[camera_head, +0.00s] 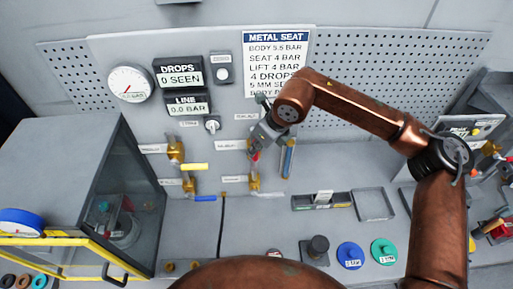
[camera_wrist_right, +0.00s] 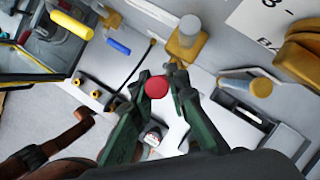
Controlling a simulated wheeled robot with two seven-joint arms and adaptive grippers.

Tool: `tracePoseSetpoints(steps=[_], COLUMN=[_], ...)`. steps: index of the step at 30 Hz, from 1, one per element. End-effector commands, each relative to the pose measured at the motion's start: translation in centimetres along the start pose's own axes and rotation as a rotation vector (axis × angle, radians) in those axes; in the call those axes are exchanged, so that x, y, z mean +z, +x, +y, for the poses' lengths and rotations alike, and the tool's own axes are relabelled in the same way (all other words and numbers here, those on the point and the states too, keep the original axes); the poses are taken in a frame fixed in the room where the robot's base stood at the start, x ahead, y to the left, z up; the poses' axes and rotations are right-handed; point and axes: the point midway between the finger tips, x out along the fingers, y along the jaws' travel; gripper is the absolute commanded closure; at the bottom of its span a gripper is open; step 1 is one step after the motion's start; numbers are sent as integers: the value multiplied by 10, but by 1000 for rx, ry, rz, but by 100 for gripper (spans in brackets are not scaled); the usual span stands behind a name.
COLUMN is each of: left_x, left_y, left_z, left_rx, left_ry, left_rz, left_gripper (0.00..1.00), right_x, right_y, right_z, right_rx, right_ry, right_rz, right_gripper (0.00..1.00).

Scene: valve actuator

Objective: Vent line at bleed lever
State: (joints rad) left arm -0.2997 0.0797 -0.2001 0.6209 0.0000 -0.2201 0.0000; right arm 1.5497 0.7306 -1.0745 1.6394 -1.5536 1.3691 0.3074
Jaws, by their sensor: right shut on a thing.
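My right gripper (camera_head: 262,138) is at the wall panel, by the brass valve of the middle column. In the right wrist view its green fingers (camera_wrist_right: 160,84) are shut on a red-ended lever (camera_wrist_right: 157,87), whose round end faces the camera. A bit of red lever (camera_head: 255,156) shows just below the gripper in the head view. The rest of the lever is hidden by the gripper. The line display (camera_head: 188,105) reads 0.0 bar, and the drops display (camera_head: 179,73) reads 0 seen. The small valve labels are too small to read. My left gripper is not in view.
A yellow lever (camera_head: 194,166) and a blue lever (camera_head: 205,198) are on valves left of the gripper. A glass-fronted cabinet (camera_head: 138,170) stands at the left. Trays (camera_head: 373,205) and coloured discs (camera_head: 350,255) lie on the bench.

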Motion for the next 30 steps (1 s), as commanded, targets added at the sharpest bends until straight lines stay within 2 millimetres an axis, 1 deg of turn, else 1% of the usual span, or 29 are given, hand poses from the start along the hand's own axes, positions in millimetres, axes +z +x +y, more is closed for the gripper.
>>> tracePoseSetpoints(steps=[2,3,11,19,22,26,30], left_x=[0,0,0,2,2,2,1], left_y=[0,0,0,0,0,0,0], left_z=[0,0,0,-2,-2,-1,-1], left_rx=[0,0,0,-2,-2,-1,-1], left_ry=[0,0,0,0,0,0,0], left_rz=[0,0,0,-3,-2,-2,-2], left_gripper=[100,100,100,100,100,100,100], right_x=[-1,-1,-1,0,0,0,0], right_y=[2,2,1,0,-7,-27,-57], right_z=[1,1,1,0,0,0,0], right_rx=[2,2,2,1,1,-1,-1], right_ry=[-1,-1,-1,0,0,-1,0], right_rz=[3,3,1,0,-1,-2,-2], right_gripper=[100,84,67,67,67,67,67])
